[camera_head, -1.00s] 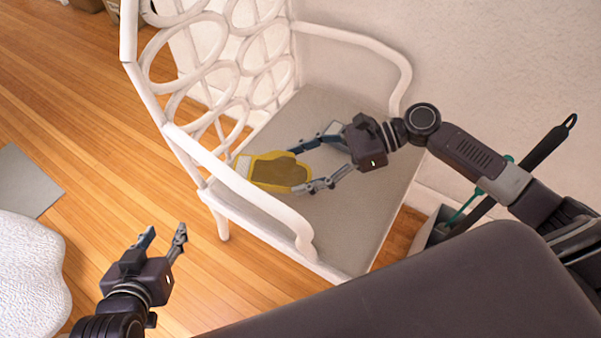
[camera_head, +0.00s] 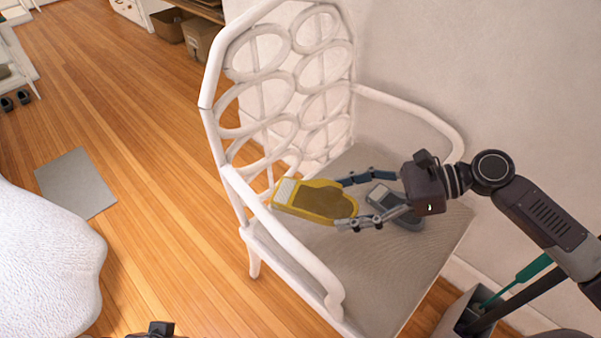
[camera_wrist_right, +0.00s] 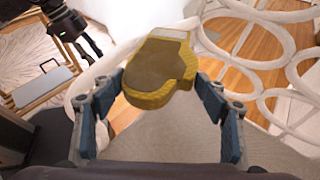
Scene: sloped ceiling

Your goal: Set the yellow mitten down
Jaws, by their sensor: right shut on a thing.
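The yellow mitten (camera_head: 312,200), with a brownish face and a pale cuff, is between the fingers of my right gripper (camera_head: 341,204), held at its right end. It appears over the grey seat of the white chair (camera_head: 395,280), near the left armrest; I cannot tell if it touches the seat. In the right wrist view the mitten (camera_wrist_right: 158,75) sits between both fingertips, its cuff pointing away. My left gripper (camera_head: 152,329) barely shows at the bottom edge of the head view, its fingers mostly cut off.
A grey handheld object (camera_head: 397,208) lies on the seat beneath my right gripper. The chair has a looped white back (camera_head: 290,85) and armrests. A bin (camera_head: 475,312) with a green-handled tool stands at the right. The front of the seat is clear.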

